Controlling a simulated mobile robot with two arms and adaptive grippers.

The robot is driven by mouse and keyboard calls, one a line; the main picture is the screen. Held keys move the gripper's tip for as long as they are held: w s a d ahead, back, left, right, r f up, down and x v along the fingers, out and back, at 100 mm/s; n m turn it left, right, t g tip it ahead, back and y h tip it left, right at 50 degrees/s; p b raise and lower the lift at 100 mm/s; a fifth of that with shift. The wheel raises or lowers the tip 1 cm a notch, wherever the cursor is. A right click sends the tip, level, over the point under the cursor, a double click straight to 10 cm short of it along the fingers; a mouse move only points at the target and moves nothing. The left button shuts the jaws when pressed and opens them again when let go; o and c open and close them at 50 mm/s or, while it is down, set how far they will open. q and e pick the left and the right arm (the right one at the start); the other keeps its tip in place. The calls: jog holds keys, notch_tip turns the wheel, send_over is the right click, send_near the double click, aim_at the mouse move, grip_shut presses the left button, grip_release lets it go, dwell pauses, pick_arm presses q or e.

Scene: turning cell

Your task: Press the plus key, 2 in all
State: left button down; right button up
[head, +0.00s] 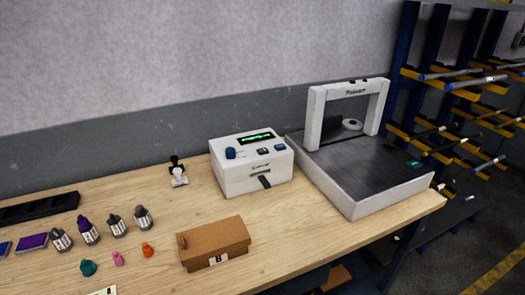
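A white box-shaped device (252,180) stands on the wooden bench near the wall. The key markings are too small to read, so I cannot tell which one is the plus key. A dark tab (264,182) sticks out of its front. Neither of my grippers is in view, and nothing touches the device.
A brown box (214,243) lies in front of the device. Several bottles (88,229) and small coloured items stand at left. A grey machine with a white arch (312,105) is at right, with a rack (460,85) beyond. Bare bench (310,230) lies front right.

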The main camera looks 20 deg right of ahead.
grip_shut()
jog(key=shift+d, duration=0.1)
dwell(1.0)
